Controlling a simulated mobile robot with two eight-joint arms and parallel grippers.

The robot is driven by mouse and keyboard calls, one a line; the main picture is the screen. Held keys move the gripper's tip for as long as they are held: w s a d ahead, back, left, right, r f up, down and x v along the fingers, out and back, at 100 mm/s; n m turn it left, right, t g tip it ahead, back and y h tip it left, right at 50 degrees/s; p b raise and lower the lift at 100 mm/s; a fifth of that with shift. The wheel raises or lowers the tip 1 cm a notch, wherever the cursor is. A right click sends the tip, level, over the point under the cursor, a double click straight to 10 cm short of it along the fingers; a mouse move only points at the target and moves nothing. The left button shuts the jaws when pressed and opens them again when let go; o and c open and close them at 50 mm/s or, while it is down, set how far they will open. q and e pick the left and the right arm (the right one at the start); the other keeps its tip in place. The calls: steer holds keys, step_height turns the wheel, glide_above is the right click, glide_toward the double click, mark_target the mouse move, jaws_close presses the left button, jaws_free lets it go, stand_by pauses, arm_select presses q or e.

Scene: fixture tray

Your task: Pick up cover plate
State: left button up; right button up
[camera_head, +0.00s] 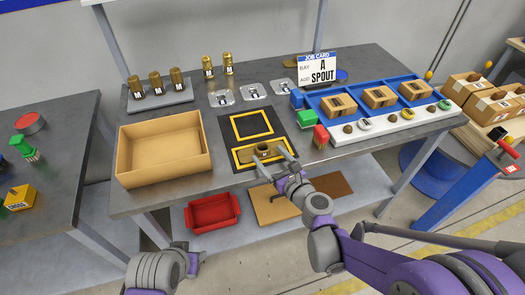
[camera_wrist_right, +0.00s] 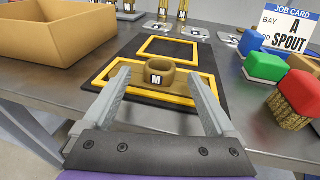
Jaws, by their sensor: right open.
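Three flat silvery plates with dark labels, which look like the cover plates, lie in a row at the back of the table: left plate (camera_head: 221,98), middle plate (camera_head: 252,91), right plate (camera_head: 282,87). My right gripper (camera_head: 274,160) is open and empty at the front of the black fixture mat (camera_head: 271,124). A brown ring-shaped part labelled M (camera_wrist_right: 158,78) sits in the front yellow frame, ahead of and between the open fingers; I cannot tell whether they touch it. My left arm's end (camera_head: 190,262) is low in front of the table; its fingers are unclear.
An empty cardboard box (camera_head: 164,148) stands left of the mat. Brass cylinders (camera_head: 157,83) stand behind it. Green block (camera_head: 307,118) and red block (camera_head: 320,134) stand right of the mat, beside a blue tray (camera_head: 353,105) holding brown boxes. The job card (camera_head: 317,70) reads A SPOUT.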

mark_target(260, 144)
steer(key=x, duration=0.5)
steer(key=shift+w+r, duration=0.15)
jaws_close()
